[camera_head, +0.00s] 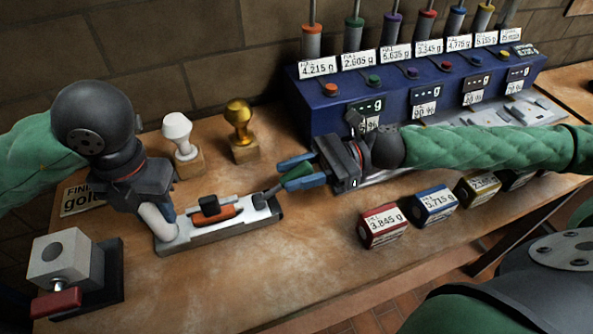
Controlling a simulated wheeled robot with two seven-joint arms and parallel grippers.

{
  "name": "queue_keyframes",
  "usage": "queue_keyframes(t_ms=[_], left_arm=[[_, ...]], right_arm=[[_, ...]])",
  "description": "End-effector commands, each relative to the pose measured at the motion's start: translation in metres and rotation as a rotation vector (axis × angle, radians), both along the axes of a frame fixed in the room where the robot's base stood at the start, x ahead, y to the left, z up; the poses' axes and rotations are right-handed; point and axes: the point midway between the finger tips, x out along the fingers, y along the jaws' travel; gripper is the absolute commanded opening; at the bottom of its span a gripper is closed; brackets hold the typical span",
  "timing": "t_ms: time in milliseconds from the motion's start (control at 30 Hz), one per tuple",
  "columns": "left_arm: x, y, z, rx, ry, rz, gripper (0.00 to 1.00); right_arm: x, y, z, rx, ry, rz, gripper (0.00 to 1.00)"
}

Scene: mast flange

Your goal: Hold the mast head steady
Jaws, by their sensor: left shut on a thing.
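No mast head can be made out in this view. My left gripper (152,200) points down and is shut on a pale rounded piece (157,220) at the left end of a grey device (235,229) on the table. The device has an orange part with a black knob (210,206) on top. My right gripper (300,172) reaches in from the right, its blue fingers on either side of a green piece (296,174). A dark tip (265,194) extends from it towards the device's right end; whether they touch is unclear.
A white stamp (180,136) and a gold stamp (240,131) stand behind. A blue rack (330,94) with labelled plungers fills the back right. Red (383,226) and blue (433,205) labelled boxes sit near the front edge. A grey block device (72,262) stands front left. The front middle is clear.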

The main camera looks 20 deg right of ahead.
Motion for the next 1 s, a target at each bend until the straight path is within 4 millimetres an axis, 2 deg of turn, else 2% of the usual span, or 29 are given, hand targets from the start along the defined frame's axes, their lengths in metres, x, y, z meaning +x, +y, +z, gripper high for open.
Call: queue_keyframes(t_ms=[33,133,167,467,1000], left_arm=[[0.000,0.000,0.000,0.000,0.000,0.000,0.00],[0.000,0.000,0.000,0.000,0.000,0.000,0.00],[0.000,0.000,0.000,0.000,0.000,0.000,0.00],[0.000,0.000,0.000,0.000,0.000,0.000,0.00],[0.000,0.000,0.000,-0.001,-0.001,-0.001,0.00]], right_arm=[[0.000,0.000,0.000,0.000,0.000,0.000,0.22],[0.000,0.000,0.000,0.000,0.000,0.000,0.02],[0.000,0.000,0.000,0.000,0.000,0.000,0.00],[0.000,0.001,0.002,-0.022,-0.002,0.004,0.00],[-0.001,0.012,0.015,-0.200,-0.002,0.009,0.00]])
